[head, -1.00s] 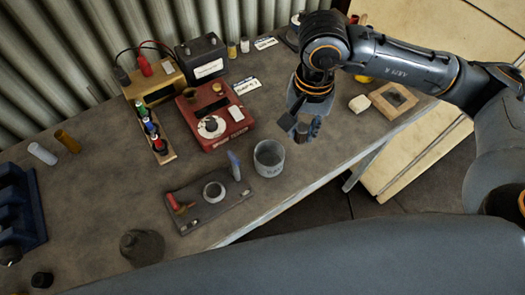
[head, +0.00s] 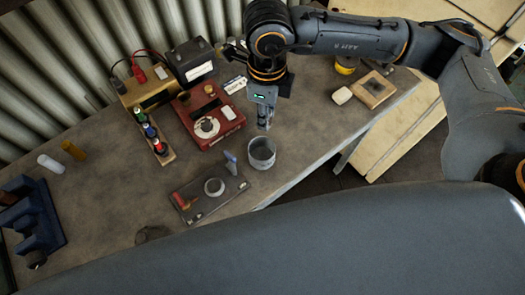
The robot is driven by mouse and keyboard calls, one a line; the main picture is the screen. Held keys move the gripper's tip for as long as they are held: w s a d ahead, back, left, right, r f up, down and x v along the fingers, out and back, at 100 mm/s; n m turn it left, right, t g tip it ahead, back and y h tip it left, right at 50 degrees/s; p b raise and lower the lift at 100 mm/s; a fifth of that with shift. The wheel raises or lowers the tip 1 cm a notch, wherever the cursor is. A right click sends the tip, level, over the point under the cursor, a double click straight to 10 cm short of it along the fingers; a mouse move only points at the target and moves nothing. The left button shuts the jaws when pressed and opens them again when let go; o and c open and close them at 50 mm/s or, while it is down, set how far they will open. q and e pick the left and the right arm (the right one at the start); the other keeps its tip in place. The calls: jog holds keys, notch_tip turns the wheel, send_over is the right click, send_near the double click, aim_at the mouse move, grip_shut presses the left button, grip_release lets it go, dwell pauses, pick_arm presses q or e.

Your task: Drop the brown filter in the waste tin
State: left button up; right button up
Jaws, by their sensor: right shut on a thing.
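The waste tin (head: 262,161) is an open grey cylinder, upright on the bench near its front edge. My right gripper (head: 264,124) points down just behind the tin's rim in the picture, with its jaws shut. The small dark brownish piece in the jaws is nearly hidden by the fingers; it fits the brown filter, but I cannot see its shape clearly. Whether it is over the tin's mouth I cannot tell. My left gripper is not in view.
A dark tray (head: 208,199) with small parts lies left of the tin. A red device (head: 207,115) stands behind it. A brown tube (head: 73,150) and a white tube (head: 50,163) lie far left, near a blue rack (head: 32,218). A wooden block (head: 373,90) sits right.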

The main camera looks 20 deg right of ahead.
notch_tip(320, 180, down, 5)
jog(key=shift+r+b, duration=0.1)
jog(key=shift+b, duration=0.6)
jog(key=shift+f, duration=0.4)
jog(key=o, duration=1)
notch_tip(320, 180, up, 12)
jog(key=shift+r, duration=0.1)
